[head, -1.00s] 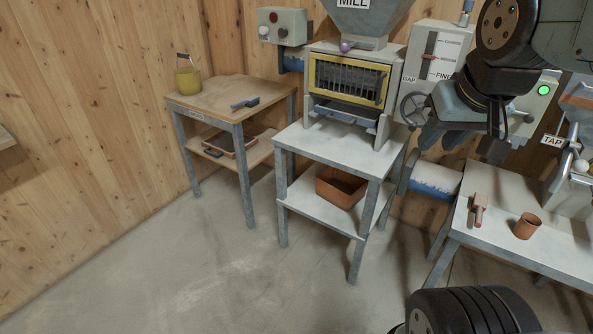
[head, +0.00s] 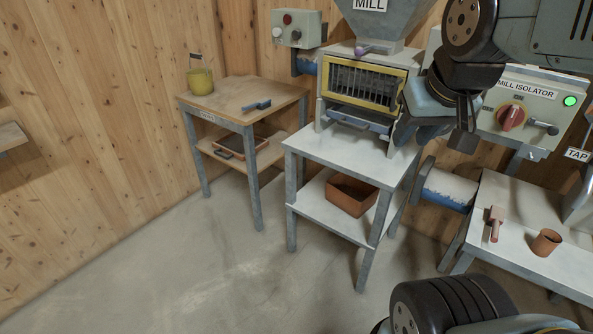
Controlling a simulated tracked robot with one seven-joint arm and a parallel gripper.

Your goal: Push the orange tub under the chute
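The orange tub (head: 350,195) is an open, boxy container on the lower shelf of the white mill stand (head: 330,214), below and apart from the mill. The chute (head: 358,124) appears as a blue-grey sloping lip under the yellow-framed grille of the mill, above the stand's top. The stand's top directly below it is bare. My gripper (head: 463,140) hangs in the air to the right of the mill, pointing down, well away from the tub. Its fingers are dark and seen edge-on, so their opening is unclear. I see nothing held in it.
On the right, a white bench (head: 520,260) holds a red-handled tool (head: 495,222) and a brown cup (head: 546,242). Open floor lies in front.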

